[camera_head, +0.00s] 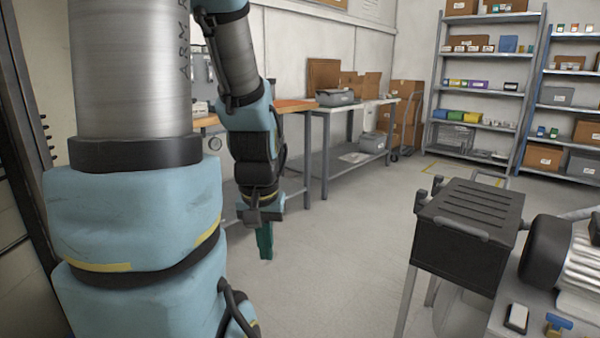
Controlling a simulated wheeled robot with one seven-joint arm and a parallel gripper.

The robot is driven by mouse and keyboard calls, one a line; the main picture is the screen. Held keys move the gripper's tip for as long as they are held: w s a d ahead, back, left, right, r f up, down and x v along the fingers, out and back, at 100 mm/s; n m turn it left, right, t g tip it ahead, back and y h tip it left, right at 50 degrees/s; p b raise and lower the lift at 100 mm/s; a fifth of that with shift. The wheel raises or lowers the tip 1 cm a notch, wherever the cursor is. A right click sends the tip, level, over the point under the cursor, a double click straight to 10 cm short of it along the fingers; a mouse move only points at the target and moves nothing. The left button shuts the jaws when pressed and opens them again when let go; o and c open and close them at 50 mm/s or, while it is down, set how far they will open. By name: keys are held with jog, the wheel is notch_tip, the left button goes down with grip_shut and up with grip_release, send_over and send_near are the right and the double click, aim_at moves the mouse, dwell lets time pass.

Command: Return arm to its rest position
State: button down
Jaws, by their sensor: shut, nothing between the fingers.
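My arm hangs bent at the left of the head view, with its large upper links close to the camera. My gripper (264,246) is at the end of the forearm, pointing down over the open floor. Its green fingers are together and hold nothing. It is apart from the workbench behind it and well left of the compressor unit.
A dark ribbed box (465,250) and a motor (575,255) stand at the lower right, with a blue-handled valve (557,325) near them. Benches (345,108) line the back wall. Shelves (485,95) stand at the back right. The middle floor (345,240) is clear.

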notch_tip(320, 180, up, 18)
jog(key=p, duration=1.5)
jog(key=shift+f, duration=0.2)
